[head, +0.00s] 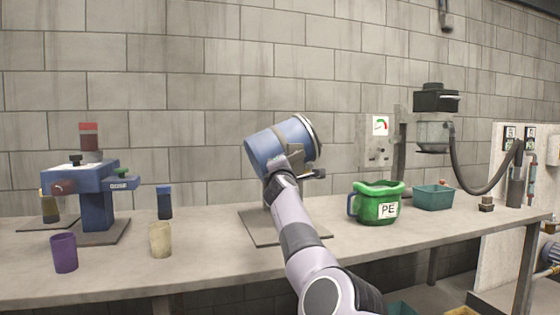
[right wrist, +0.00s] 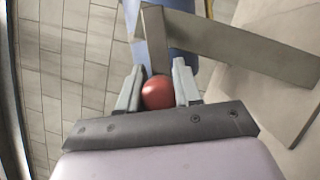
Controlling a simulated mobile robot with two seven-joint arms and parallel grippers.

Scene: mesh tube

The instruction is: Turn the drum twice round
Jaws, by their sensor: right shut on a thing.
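The drum (head: 262,146) is a blue cylinder with a grey rim at its right end. It is tilted and stands above a flat grey base plate (head: 256,226) on the bench. My right arm reaches up in front of it and hides part of the drum and its stand. In the right wrist view my right gripper (right wrist: 158,78) is shut on a round red knob (right wrist: 158,92), with a finger on each side. A grey bar lies just beyond the knob, and part of the blue drum (right wrist: 185,65) shows behind it. My left gripper is out of view.
A green jug (head: 376,206) marked PE and a teal bin (head: 433,197) stand right of the drum. A blue dosing device (head: 95,195) and several small cups, one purple (head: 64,252), stand left. A gauge panel (head: 380,127) is behind.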

